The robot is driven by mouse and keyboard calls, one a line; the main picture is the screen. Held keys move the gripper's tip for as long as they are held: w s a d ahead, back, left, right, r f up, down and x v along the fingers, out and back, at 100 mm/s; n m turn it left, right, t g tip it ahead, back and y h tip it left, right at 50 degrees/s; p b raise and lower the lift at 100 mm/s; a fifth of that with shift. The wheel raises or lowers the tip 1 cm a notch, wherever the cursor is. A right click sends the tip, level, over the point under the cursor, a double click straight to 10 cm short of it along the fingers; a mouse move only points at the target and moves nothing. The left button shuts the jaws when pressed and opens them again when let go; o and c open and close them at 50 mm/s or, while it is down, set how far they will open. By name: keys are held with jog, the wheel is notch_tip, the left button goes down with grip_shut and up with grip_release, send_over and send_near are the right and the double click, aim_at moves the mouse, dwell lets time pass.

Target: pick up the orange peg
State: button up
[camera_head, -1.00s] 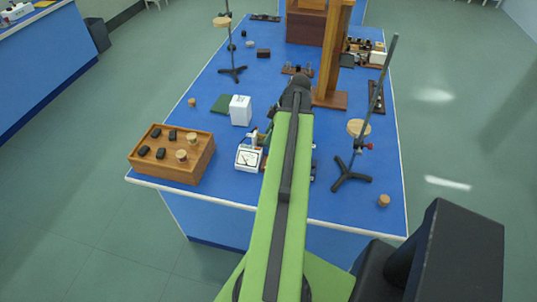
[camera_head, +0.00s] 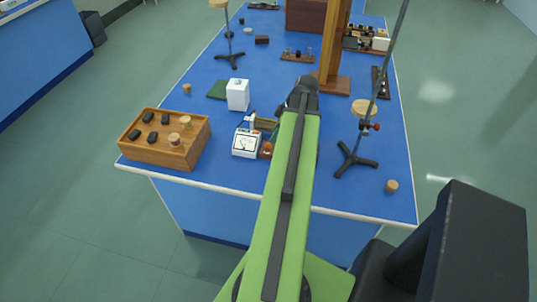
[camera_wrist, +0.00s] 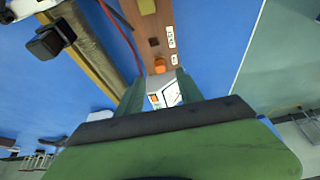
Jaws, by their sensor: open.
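A small orange piece, which looks like the orange peg (camera_wrist: 160,66), sits on a brown wooden board (camera_wrist: 152,48) in the wrist view. In the head view an orange-brown spot (camera_head: 267,149) shows beside the white meter (camera_head: 246,143), close to my arm; I cannot tell whether it is the same piece. My gripper (camera_wrist: 160,88) is open, its two fingers spread apart with the orange piece just beyond their tips in the wrist view. Nothing is seen held. In the head view the fingertips are hidden behind the end of my arm.
On the blue bench, a wooden box (camera_head: 150,158) with dark and light pegs stands left. A white block (camera_head: 237,95) stands behind the meter. A black-footed stand (camera_head: 356,161) and a cork-coloured piece (camera_head: 391,186) are right. A wooden post (camera_head: 331,60) rises behind.

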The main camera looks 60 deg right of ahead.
aim_at(268, 146)
jog(key=shift+w+f, duration=0.2)
jog(key=shift+f, duration=0.2)
jog(key=b+x, duration=0.5)
jog(key=shift+a+f, duration=0.1)
jog(key=shift+f, duration=0.1)
jog(key=shift+r, duration=0.25)
jog(key=shift+p, duration=0.3)
grip_shut()
